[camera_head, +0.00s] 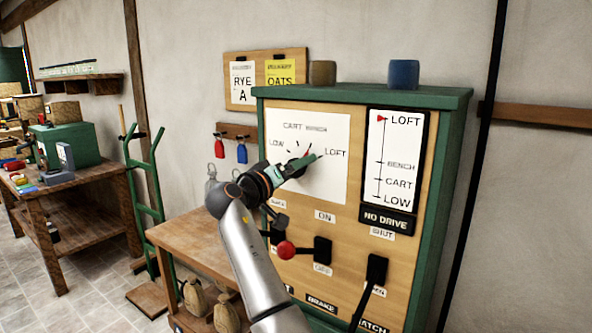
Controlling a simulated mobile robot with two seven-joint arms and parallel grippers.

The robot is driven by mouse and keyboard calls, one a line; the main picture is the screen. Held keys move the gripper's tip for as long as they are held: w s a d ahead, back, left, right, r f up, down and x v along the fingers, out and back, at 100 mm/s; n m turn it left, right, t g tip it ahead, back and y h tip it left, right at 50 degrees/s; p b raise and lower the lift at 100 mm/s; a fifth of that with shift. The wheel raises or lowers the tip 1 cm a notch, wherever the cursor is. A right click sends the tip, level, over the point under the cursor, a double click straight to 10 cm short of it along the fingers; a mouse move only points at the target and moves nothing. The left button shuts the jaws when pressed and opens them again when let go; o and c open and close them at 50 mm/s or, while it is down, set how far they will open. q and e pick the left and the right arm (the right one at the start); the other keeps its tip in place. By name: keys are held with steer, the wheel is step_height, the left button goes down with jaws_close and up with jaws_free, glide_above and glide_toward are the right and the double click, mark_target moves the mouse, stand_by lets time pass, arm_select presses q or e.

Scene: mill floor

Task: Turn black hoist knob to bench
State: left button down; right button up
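The black hoist knob (292,169) is on the white dial plate (333,178), whose marks read LOW, CART, BENCH and LOFT. My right gripper (302,164) is at the knob and covers most of it. The fingers are too small and overlapped to show whether they are closed on it. A small red mark shows beside the fingers, towards the upper right; the knob's exact setting is hard to read. On the white level board (399,160) the red marker stands at LOFT. My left gripper is not in view.
Below the dial are a red-knobbed lever (287,250), a black ON switch (322,250) and a black hatch lever (376,270). A wooden bench (200,238) stands left of the green cabinet (436,210). A green hand truck (146,190) stands further left.

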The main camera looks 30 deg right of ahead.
steer(key=shift+a, duration=0.1)
steer(key=b+v, duration=0.2)
steer(key=v, duration=1)
steer(key=shift+s, duration=0.2)
steer(key=shift+a+f, duration=0.1)
steer(key=shift+a, duration=0.05)
